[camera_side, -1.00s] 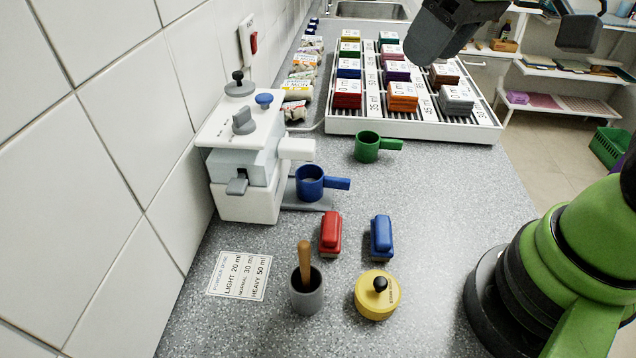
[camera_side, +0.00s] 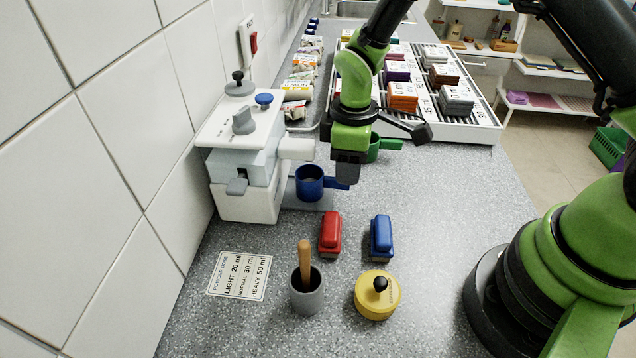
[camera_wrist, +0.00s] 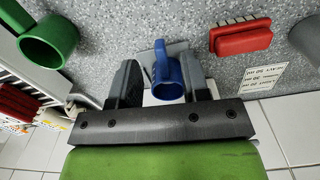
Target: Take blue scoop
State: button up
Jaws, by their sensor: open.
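The blue scoop (camera_side: 309,183) is a small cup with a handle pointing right, at the white machine's front right side in the side view. In the wrist view the blue scoop (camera_wrist: 167,80) shows between the two dark fingers, its handle pointing away from the gripper body. My gripper (camera_side: 348,180) is over the handle end in the side view, pointing down, and hides part of the handle. In the wrist view my gripper (camera_wrist: 160,82) is open, with gaps between the scoop and both fingers. I cannot tell its exact height above the handle.
The white machine (camera_side: 240,160) stands against the tiled wall. A green scoop (camera_side: 388,145) is just behind my gripper. A red brush (camera_side: 330,234), a blue brush (camera_side: 381,237), a grey mortar (camera_side: 306,294) and a yellow lid (camera_side: 377,296) are in front. A rack (camera_side: 470,130) is behind.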

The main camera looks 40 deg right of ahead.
aim_at(347, 189)
jog(key=shift+f, duration=2.75)
grip_shut()
